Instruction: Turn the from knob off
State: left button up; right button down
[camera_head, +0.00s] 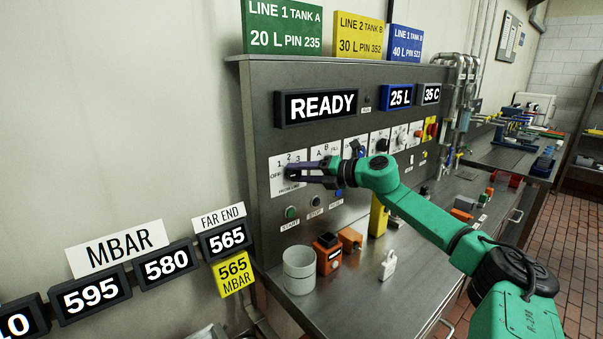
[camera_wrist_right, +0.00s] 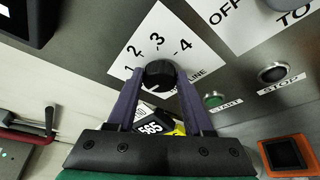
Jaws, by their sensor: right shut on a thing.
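The from knob (camera_wrist_right: 160,73) is a round black knob on a white plate (camera_wrist_right: 150,42) marked 1 to 4, with a label ending in "LINE". In the head view this plate (camera_head: 277,181) is the leftmost on the grey panel and also reads OFF. My right gripper (camera_head: 291,172) reaches it from the right and hides most of the knob there. In the right wrist view the two purple fingers (camera_wrist_right: 160,78) are shut on the knob, one on each side. I cannot tell which number its pointer faces. My left gripper is not in view.
A second white plate (camera_wrist_right: 225,12) with OFF and TO adjoins it. Start (camera_head: 291,212) and stop (camera_head: 316,201) buttons sit below. The READY display (camera_head: 317,106) is above. A pale cup (camera_head: 299,270) and orange boxes (camera_head: 328,254) stand on the bench under my arm.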

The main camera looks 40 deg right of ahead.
jog(key=shift+n+h, duration=0.3)
jog(key=shift+n, duration=0.1)
jog(key=shift+c, duration=1.5)
grip_release()
jog(key=s+d+f+b, duration=0.1)
jog(key=b, duration=0.3)
jog(key=shift+s, duration=0.15)
jog(key=r+b+v, duration=0.1)
jog(key=b+v, duration=1.2)
jog(key=shift+a+r, duration=0.3)
jog(key=shift+r, duration=0.05)
